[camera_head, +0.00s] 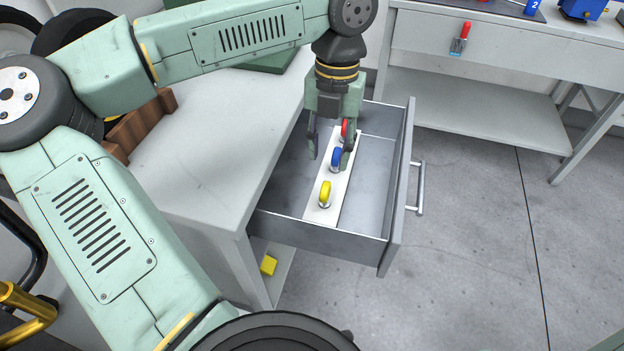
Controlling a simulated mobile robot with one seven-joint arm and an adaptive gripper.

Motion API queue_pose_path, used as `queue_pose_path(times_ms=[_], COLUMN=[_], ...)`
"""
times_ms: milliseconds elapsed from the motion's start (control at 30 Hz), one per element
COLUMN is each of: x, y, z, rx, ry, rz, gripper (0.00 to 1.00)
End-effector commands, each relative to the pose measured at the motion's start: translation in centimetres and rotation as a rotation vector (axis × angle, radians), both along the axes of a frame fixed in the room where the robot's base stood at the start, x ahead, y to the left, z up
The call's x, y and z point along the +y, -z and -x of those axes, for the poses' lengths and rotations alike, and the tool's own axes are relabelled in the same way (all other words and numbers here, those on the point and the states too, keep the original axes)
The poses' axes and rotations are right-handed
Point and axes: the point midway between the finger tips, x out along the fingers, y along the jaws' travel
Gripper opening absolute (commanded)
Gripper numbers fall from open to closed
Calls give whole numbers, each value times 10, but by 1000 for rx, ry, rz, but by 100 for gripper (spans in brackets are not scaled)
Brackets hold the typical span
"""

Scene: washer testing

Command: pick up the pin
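Three pins with coloured heads stand in a row on a white strip (321,212) inside the open drawer (374,221). The yellow pin (325,191) is nearest and clear of the gripper. The blue pin (336,159) is in the middle. The red pin (344,127) is farthest and partly hidden by my gripper. My gripper (329,158) points down into the drawer with its fingers apart. In the picture the blue pin shows between the fingertips, close to the right one. I cannot tell whether they touch.
The drawer's walls and its front with a handle (421,188) surround the strip. A grey bench top (215,150) is to the left. Another bench (480,95) stands behind, with a red-handled tool (461,38) on its front. Floor at right is clear.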

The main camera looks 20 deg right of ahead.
Motion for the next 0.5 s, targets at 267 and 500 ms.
queue_pose_path(times_ms=[267, 500], x=[4, 5], y=[41, 59], z=[5, 5], rx=[4, 4], ry=[0, 1], rz=[-4, -3], gripper=[37, 37])
